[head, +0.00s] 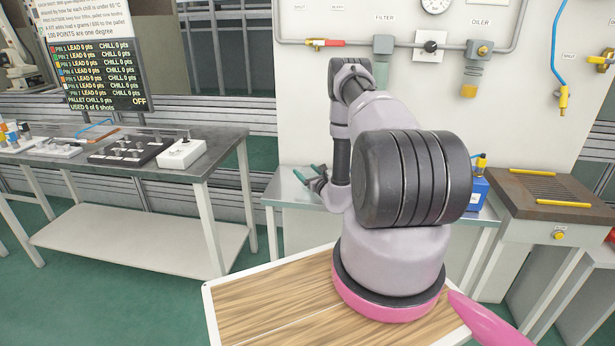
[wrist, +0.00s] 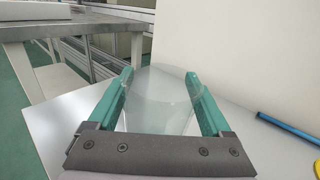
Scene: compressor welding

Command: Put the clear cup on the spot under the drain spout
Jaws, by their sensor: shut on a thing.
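The clear cup (wrist: 160,103) is see-through and sits between the two teal fingers of my gripper (wrist: 159,76) in the wrist view. My gripper is shut on it, above a pale metal tabletop. In the head view my gripper (head: 308,174) is at the left end of the small metal table, left of my arm; the cup cannot be made out there. A filter (head: 383,62) hangs on the wall panel behind my arm. Its lower end and whatever lies under it are hidden by my arm, so the drain spout and the spot cannot be made out.
The small metal table (head: 284,190) stands against the white wall panel (head: 315,85). A workbench (head: 205,158) with fixtures stands left. A blue and yellow item (wrist: 290,128) lies right in the wrist view.

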